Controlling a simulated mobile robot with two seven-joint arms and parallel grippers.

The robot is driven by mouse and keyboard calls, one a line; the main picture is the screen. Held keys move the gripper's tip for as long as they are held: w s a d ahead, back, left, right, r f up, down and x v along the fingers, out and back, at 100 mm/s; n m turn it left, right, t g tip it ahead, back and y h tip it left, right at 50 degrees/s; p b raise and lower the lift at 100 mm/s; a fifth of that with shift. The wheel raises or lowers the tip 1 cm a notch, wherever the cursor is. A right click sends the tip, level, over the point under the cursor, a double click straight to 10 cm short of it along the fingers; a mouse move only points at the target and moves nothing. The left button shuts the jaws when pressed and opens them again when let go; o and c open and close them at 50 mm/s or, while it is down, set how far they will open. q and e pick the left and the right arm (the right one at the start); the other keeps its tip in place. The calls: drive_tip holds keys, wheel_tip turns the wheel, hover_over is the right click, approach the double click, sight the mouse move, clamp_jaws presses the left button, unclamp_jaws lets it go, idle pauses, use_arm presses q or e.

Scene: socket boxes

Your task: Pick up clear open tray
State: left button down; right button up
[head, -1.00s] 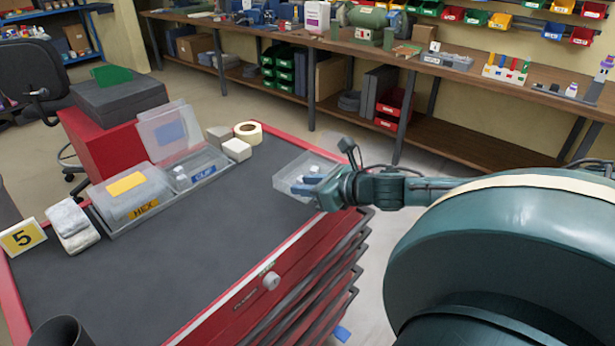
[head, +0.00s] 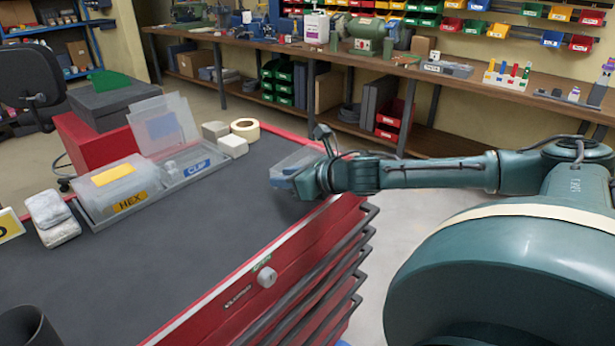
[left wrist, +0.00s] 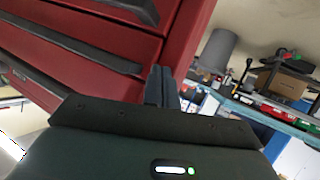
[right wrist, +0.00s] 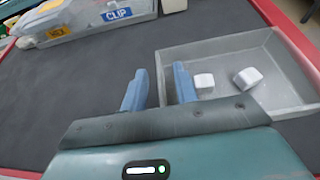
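The clear open tray (head: 285,161) sits on the dark top of the red cabinet, near its right edge, partly hidden by my right gripper in the head view. In the right wrist view the tray (right wrist: 285,106) holds two small white blocks (right wrist: 247,77). My right gripper (right wrist: 159,84) is open, with one blue finger inside the tray and the other outside, the near-left wall between them. A gap shows between the fingers. My left gripper (left wrist: 161,84) has its fingers together with nothing between them, low beside the cabinet's red drawers.
A lidded box marked HEX (head: 128,190) and a compartment marked CLIP (head: 192,166) stand at the back left. Tape (head: 246,129) and pale blocks (head: 232,147) lie beside them. The cabinet top's middle is clear. A long workbench (head: 460,82) stands behind.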

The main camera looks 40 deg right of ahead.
clamp_jaws()
drive_tip(key=shift+r, duration=0.15)
idle(0.4)
